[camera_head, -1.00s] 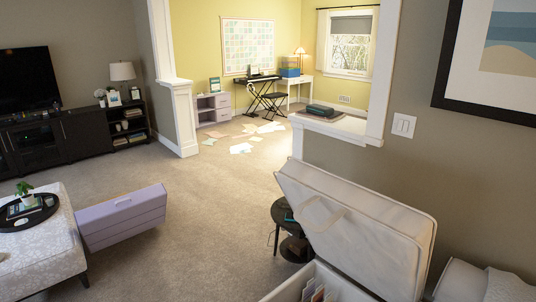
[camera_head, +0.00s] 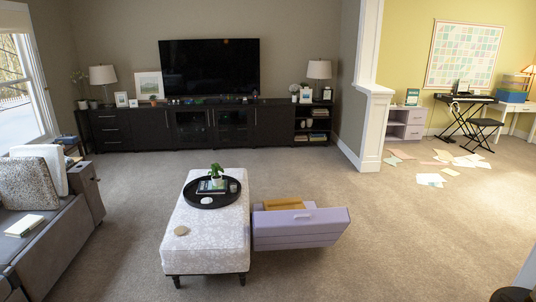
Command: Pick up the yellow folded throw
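A yellow, flat, folded-looking thing (camera_head: 283,204), likely the throw, shows at the lavender box (camera_head: 300,229). The box stands on the carpet against the right side of the patterned ottoman (camera_head: 205,245). Only part of the yellow thing shows above the box's raised front panel; its lower part is hidden. I cannot tell whether it lies inside the box or behind the panel.
A round black tray (camera_head: 207,201) with a plant sits on the ottoman. A grey sofa (camera_head: 62,250) stands at left, a dark TV cabinet (camera_head: 150,130) along the back wall. Papers (camera_head: 431,180) lie on the floor at right. Carpet is open right of the box.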

